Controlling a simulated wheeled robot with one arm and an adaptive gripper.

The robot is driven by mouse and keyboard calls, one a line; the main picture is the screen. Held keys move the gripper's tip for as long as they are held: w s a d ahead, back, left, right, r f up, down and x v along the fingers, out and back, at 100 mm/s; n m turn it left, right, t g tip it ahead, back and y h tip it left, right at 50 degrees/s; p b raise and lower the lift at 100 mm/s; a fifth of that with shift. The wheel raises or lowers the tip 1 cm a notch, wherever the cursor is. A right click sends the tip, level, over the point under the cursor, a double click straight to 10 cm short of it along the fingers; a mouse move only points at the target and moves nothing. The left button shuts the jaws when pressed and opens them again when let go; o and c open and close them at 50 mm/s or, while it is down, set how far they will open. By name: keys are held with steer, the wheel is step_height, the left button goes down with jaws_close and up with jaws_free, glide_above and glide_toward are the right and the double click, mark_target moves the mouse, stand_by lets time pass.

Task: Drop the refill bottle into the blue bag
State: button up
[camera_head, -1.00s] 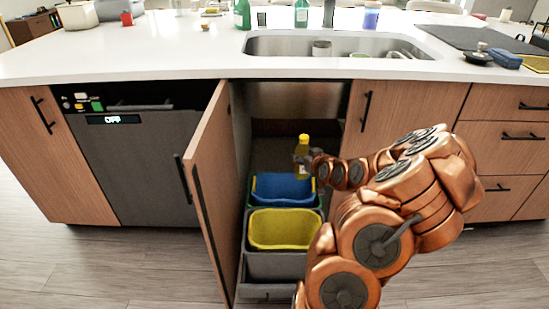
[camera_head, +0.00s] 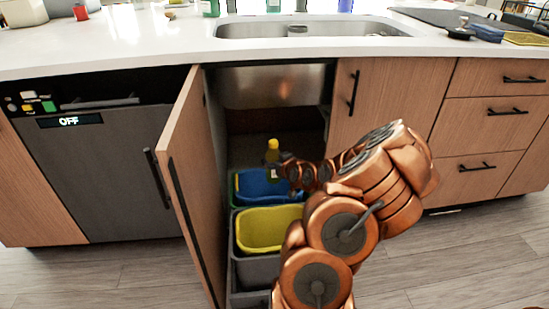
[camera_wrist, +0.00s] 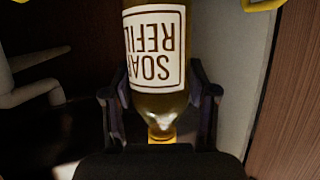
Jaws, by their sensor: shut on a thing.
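The refill bottle (camera_head: 272,156) is yellow with a yellow cap and shows upright in the head view. In the wrist view the bottle (camera_wrist: 155,50) has a white label reading "SOAP REFILL" upside down. My gripper (camera_wrist: 158,97) is shut on it near the cap end, one finger on each side. In the head view my gripper (camera_head: 283,169) is partly hidden by my arm. The blue bag (camera_head: 254,185) lines a bin in the open cabinet. The bottle appears over its back right part; its lower end overlaps the bag in the picture, so the gap is unclear.
A yellow bag (camera_head: 265,228) lines the nearer bin. The open cabinet door (camera_head: 190,180) stands close on the left. The sink basin (camera_head: 275,85) hangs above the opening. A dishwasher (camera_head: 100,180) is further left.

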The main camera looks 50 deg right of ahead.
steer(key=shift+f+b, duration=0.4)
steer(key=shift+f, duration=1.45)
steer(key=o, duration=1.4)
steer(key=shift+c, duration=0.2)
steer(key=shift+s, duration=0.15)
steer(key=v, duration=0.7)
steer(key=shift+s+a+r, duration=0.1)
steer(key=shift+r, duration=0.05)
